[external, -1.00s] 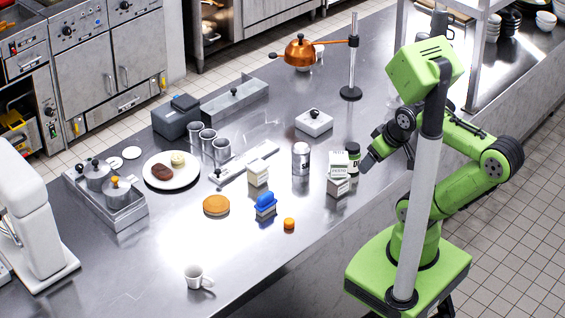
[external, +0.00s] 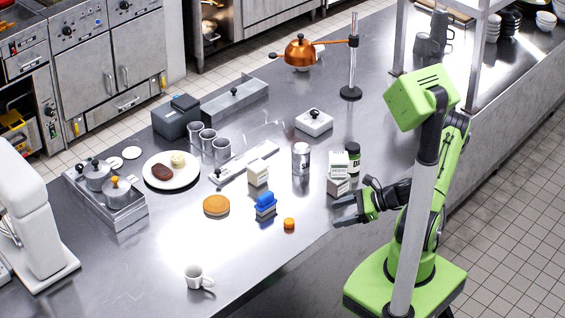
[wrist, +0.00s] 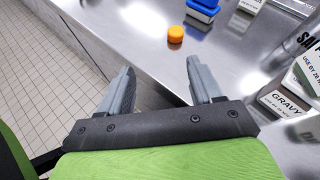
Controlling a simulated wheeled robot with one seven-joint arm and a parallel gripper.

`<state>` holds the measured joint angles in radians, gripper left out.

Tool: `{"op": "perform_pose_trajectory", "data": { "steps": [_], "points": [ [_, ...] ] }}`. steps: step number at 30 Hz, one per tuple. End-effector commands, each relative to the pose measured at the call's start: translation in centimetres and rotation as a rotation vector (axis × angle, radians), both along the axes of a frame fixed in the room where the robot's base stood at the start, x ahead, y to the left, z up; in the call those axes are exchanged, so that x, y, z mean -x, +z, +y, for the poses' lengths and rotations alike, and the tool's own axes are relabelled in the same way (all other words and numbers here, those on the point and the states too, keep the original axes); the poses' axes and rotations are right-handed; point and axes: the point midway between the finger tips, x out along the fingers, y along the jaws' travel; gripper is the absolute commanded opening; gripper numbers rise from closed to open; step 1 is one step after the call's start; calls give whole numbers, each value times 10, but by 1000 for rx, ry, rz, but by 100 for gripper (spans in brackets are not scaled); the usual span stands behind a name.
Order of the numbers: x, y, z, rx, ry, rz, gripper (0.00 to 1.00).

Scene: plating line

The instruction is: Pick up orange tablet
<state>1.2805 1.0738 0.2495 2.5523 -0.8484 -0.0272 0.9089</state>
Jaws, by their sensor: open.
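The orange tablet (external: 289,224) is a small, short orange cylinder standing on the steel counter (external: 250,262) near its front edge. In the wrist view the orange tablet (wrist: 175,34) stands beyond my fingers, above the gap between them and toward the right finger. My gripper (external: 345,212) is open and empty, at the counter's front edge to the right of the tablet and apart from it. In the wrist view both fingers of my gripper (wrist: 160,75) show spread apart, with floor and counter edge between them.
A blue block (external: 265,204) stands just behind the tablet, to its left. A tan round item (external: 216,206) lies farther left. White cartons (external: 338,180), a silver can (external: 301,158) and a dark jar (external: 353,158) stand close behind my gripper.

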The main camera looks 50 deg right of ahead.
Motion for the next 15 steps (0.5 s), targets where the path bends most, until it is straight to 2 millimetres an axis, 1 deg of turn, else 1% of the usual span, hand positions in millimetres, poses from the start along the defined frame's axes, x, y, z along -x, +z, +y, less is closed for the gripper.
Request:
{"op": "perform_pose_trajectory", "data": {
  "steps": [1, 2, 5, 8, 10, 14, 15],
  "points": [
    [-2, -7, -6, -80, -85, 11, 65],
    [-4, -9, -10, -115, -127, 15, 65],
    [-8, -11, -15, -176, -196, 22, 65],
    [-19, -19, -8, -178, -197, 22, 65],
    [-31, -27, 2, -176, -192, 21, 65],
    [-49, -37, 14, -174, -192, 22, 65],
    [-58, -41, 20, -172, -189, 22, 65]
  ]
}}
